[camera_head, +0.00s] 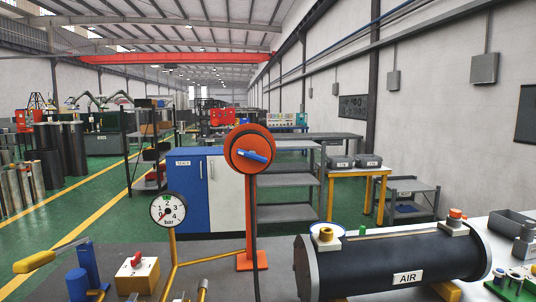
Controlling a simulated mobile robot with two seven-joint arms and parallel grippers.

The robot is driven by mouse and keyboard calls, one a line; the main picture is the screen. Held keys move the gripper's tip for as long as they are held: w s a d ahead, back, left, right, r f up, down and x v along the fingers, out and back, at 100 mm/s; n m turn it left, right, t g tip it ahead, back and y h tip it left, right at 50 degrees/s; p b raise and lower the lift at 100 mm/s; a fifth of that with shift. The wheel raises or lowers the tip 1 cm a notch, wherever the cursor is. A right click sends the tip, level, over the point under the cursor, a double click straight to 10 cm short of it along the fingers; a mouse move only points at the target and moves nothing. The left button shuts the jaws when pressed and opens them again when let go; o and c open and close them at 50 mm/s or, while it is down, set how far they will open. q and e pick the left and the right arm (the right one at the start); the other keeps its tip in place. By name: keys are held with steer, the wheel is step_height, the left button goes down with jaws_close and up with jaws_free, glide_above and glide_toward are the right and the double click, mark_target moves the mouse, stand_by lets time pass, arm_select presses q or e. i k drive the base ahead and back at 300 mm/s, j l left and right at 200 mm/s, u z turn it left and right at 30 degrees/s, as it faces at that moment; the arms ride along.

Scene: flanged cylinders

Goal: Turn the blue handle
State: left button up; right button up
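The blue handle (255,156) is a small lever mounted on the face of a round orange disc (240,146). It lies close to horizontal, tilted slightly down to the right. The disc sits on top of an orange post (249,222) with an orange foot. A dark cable runs down in front of the post. Neither of my grippers shows in the head view, and nothing touches the handle.
A pressure gauge (167,211) on a yellow pipe stands left of the post. A yellow lever (34,262) and a box with a red knob (137,268) are at the lower left. A black cylinder marked AIR (375,263) lies at the right.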

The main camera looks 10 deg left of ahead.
mark_target(250, 154)
steer(key=i+l, duration=0.2)
steer(key=l, duration=0.2)
steer(key=i+l, duration=0.2)
steer(key=l, duration=0.2)
steer(key=i+l, duration=0.25)
steer(key=l, duration=0.15)
